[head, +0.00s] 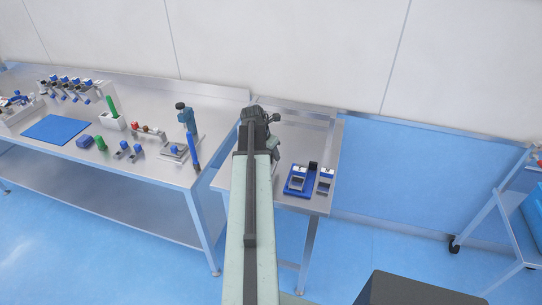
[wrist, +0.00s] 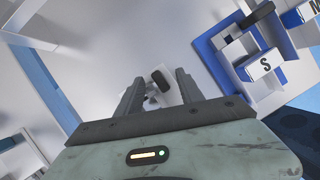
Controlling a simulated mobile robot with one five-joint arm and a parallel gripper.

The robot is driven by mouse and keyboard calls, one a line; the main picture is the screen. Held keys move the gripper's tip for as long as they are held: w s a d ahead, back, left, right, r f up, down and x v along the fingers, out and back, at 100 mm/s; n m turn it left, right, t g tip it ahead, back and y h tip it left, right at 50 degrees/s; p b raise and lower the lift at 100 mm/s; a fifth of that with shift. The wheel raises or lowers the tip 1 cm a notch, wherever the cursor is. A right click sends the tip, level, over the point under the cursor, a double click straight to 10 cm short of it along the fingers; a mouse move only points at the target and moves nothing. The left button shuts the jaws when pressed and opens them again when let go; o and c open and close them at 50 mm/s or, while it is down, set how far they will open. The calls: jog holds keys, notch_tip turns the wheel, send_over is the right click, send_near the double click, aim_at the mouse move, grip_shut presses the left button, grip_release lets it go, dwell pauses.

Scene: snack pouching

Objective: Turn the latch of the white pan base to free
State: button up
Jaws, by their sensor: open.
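My gripper (wrist: 160,76) is open, its two dark fingers apart in the wrist view. Between and beyond the fingers are a short dark rounded piece (wrist: 161,79) and pale grey-white parts (wrist: 168,98). They may be the latch and white pan base, but I cannot tell for sure, nor which way a latch is turned. I see no contact between the fingers and the dark piece. In the head view my gripper (head: 276,123) is over the back of the small steel table (head: 265,185), and the arm hides much of what is under it.
A blue base with a white block marked S (wrist: 265,65) stands at right in the wrist view, with an M block (wrist: 292,17) beside it. In the head view they are on the table's front right (head: 299,181). A longer bench (head: 160,95) with several tools adjoins at left.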

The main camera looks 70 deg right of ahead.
grip_shut()
jog(key=shift+d+r, duration=0.1)
jog(key=shift+d, duration=0.05)
